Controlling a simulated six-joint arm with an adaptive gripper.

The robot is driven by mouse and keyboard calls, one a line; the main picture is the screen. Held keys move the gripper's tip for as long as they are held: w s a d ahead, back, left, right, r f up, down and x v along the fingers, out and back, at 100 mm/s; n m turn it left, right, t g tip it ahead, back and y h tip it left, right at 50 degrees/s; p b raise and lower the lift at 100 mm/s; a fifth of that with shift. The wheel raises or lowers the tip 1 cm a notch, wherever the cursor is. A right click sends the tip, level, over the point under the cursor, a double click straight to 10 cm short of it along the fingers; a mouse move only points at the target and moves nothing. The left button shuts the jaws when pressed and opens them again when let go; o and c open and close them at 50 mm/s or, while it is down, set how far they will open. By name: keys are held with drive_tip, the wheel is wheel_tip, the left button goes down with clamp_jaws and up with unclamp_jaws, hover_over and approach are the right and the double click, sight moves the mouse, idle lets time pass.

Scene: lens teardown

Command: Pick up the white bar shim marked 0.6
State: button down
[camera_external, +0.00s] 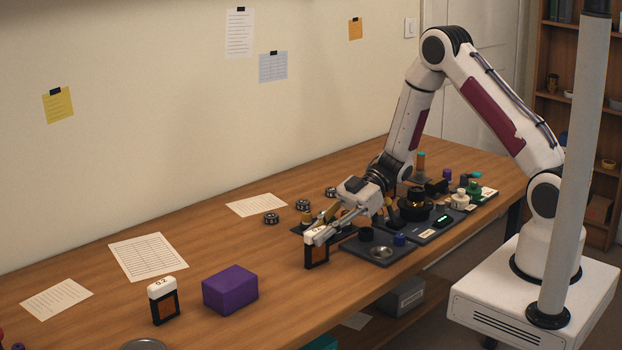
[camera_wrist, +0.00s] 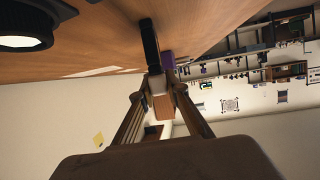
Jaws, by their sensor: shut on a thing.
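My gripper (camera_external: 318,237) reaches low over the front part of the bench and is shut on the white bar shim (camera_external: 309,236). The shim is the white top of an upright black-framed block with an orange-brown face (camera_external: 316,254). Its mark is too small to read here. In the wrist view my fingertips (camera_wrist: 160,86) close on a pale piece, with a black bar (camera_wrist: 149,42) and a tan face beside it. I cannot tell whether the block is clear of the bench. A similar white-topped block (camera_external: 163,300) marked 0.2 stands apart at the front left.
A purple box (camera_external: 230,289) stands between the two blocks. A dark tray (camera_external: 350,249) with small parts lies just right of my gripper. Several dark rings (camera_external: 271,218) sit behind. Paper sheets (camera_external: 148,257) lie on the left, where much of the bench is bare.

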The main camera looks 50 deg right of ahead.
drive_tip(key=shift+r, duration=0.1)
drive_tip(key=shift+r, duration=4.85)
